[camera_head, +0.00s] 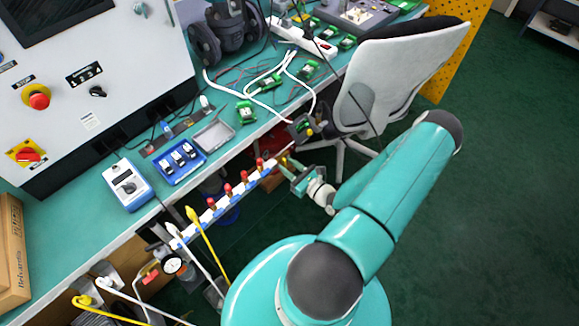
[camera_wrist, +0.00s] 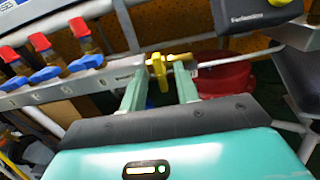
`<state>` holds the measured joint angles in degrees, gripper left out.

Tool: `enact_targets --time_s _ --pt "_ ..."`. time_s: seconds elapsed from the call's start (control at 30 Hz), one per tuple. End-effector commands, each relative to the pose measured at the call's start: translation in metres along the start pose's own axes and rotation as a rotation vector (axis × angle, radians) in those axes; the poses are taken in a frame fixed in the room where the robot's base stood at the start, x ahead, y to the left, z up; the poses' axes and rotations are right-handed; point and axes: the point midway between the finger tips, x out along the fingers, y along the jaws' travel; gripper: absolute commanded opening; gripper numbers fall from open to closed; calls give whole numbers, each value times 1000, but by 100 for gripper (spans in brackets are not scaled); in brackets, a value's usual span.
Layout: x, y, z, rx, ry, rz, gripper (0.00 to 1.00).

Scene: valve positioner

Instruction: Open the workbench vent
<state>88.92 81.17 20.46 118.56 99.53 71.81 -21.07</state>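A small yellow valve handle (camera_wrist: 160,72) sits at the end of the grey manifold rail in the wrist view. I take it for the vent. It also shows small in the head view (camera_head: 285,161). My gripper (camera_wrist: 164,76) is open, with one green finger on each side of the handle's lower part. Gaps seem to show between the handle and the fingers. In the head view my gripper (camera_head: 294,168) is at the rail's far end, at the bench's front edge, and the fingertips are too small to judge contact.
The manifold rail (camera_wrist: 98,80) carries several red-capped valves with blue bases (camera_wrist: 43,46), left of my gripper. A dark box (camera_wrist: 250,14) and a red round object (camera_wrist: 222,75) are close by. An office chair (camera_head: 385,75) stands beside my arm. Green floor is free at right.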

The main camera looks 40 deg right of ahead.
Motion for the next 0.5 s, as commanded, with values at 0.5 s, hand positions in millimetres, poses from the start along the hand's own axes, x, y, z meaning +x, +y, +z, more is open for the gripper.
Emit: enact_targets --time_s 0.5 --pt "0 0 0 0 -1 0 0"
